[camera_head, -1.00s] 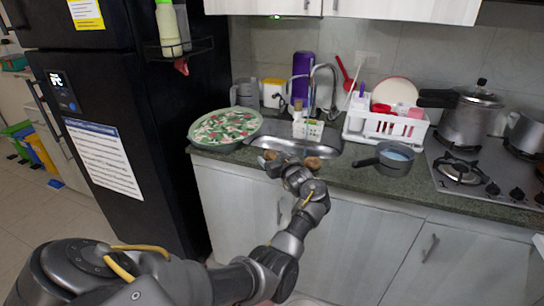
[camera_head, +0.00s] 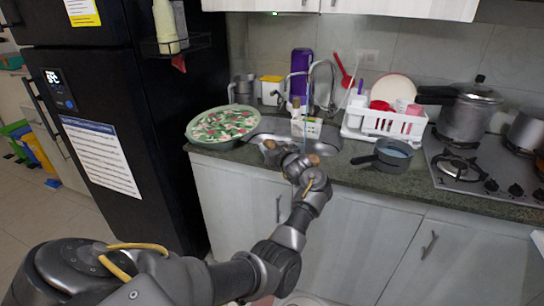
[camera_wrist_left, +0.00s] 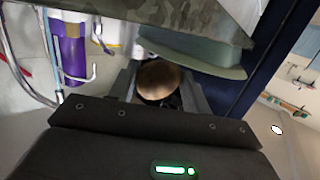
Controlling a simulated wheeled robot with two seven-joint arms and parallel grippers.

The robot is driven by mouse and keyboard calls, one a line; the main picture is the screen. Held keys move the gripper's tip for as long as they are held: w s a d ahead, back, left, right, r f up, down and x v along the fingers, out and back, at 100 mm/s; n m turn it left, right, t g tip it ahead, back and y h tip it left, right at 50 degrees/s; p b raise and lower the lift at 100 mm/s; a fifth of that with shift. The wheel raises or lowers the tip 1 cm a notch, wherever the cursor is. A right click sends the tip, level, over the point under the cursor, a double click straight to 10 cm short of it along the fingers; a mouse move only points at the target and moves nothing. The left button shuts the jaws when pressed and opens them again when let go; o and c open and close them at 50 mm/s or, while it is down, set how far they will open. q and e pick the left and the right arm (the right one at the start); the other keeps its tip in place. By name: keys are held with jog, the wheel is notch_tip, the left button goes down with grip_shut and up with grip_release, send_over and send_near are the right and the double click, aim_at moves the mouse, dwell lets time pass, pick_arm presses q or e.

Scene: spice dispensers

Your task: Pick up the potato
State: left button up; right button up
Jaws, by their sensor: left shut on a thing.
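A brown potato (camera_head: 269,145) is between the fingers of my left gripper (camera_head: 271,151), just above the front edge of the sink. In the left wrist view the potato (camera_wrist_left: 158,80) shows as a round brown shape between the dark fingers, which are shut on it. My right gripper is not in view.
The sink (camera_head: 338,137) lies behind my gripper. A patterned bowl (camera_head: 222,125) stands to its left and a dark pan (camera_head: 389,156) to its right. A white dish rack (camera_head: 380,125), a pressure cooker (camera_head: 468,115) and the stove (camera_head: 475,172) are farther right.

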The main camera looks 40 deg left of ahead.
pick_arm(q)
jog(key=s+d+r, duration=0.2)
jog(key=s+r, duration=0.2)
jog(key=s, duration=0.2)
jog(key=s+d+r, duration=0.2)
jog(key=s+r, duration=0.3)
jog(key=s, duration=0.2)
jog(key=shift+d+r+p, duration=0.2)
jog(key=shift+d+p, duration=0.05)
jog(key=shift+p, duration=0.05)
